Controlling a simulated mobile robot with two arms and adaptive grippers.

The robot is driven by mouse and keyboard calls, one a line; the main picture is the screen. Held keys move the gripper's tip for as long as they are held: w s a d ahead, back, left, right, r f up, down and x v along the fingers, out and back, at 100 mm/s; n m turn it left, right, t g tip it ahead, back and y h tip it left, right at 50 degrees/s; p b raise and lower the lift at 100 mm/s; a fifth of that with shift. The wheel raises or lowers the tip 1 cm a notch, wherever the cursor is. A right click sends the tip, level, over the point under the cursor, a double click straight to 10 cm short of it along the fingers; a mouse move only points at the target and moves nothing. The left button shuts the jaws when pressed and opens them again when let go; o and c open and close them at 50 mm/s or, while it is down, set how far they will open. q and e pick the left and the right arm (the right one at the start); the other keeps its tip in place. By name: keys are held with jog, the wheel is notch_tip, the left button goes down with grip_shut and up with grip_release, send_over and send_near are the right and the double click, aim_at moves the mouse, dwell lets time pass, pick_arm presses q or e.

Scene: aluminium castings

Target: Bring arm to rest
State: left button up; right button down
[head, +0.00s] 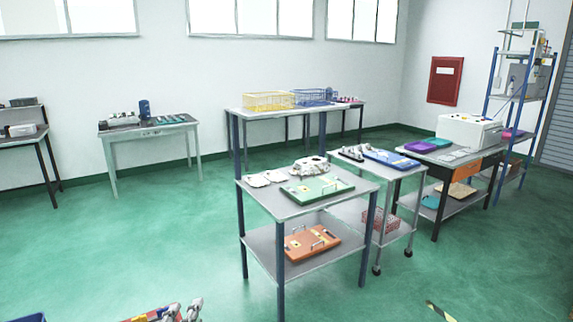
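Neither of my arms nor their grippers can be made out in the head view. A grey two-tier table (262,200) with dark blue legs stands at the centre. On its top lie a silver metal casting (310,166), flat pale parts (266,178) and a green tray-like fixture (318,188). An orange fixture with handles (311,241) lies on its lower shelf.
A wheeled cart (395,172) with a blue tray (392,158) stands just behind to the right. Further right is a bench with a white machine (468,131). Partly cut-off coloured and silver items (168,313) show at the bottom edge. Green floor (120,245) is clear at left.

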pick_arm(q)
jog(key=s+a+f+n+g+y, duration=0.1)
jog(key=s+a+f+n+g, duration=0.2)
jog(key=s+f+n+g, duration=0.75)
jog(key=s+d+f+n+g+h, duration=0.1)
jog(key=s+f, duration=0.4)
jog(key=s, duration=0.3)
jog(key=s+d+f+n+g, duration=0.1)
jog(key=s+f+g, duration=0.1)
jog(key=s+f, duration=0.45)
notch_tip(320, 180, down, 27)
jog(key=s+g+b, duration=0.1)
jog(key=s+b, duration=0.1)
jog(key=b, duration=0.1)
jog(key=s+a+f+g+b, duration=0.1)
jog(key=s+a+f+b, duration=0.1)
jog(key=s+f, duration=1.5)
notch_tip(320, 180, down, 3)
jog(key=shift+s+a+r+b, duration=0.2)
jog(key=shift+s+a+b, duration=0.15)
jog(key=shift+b, duration=0.2)
jog(key=shift+m, duration=0.25)
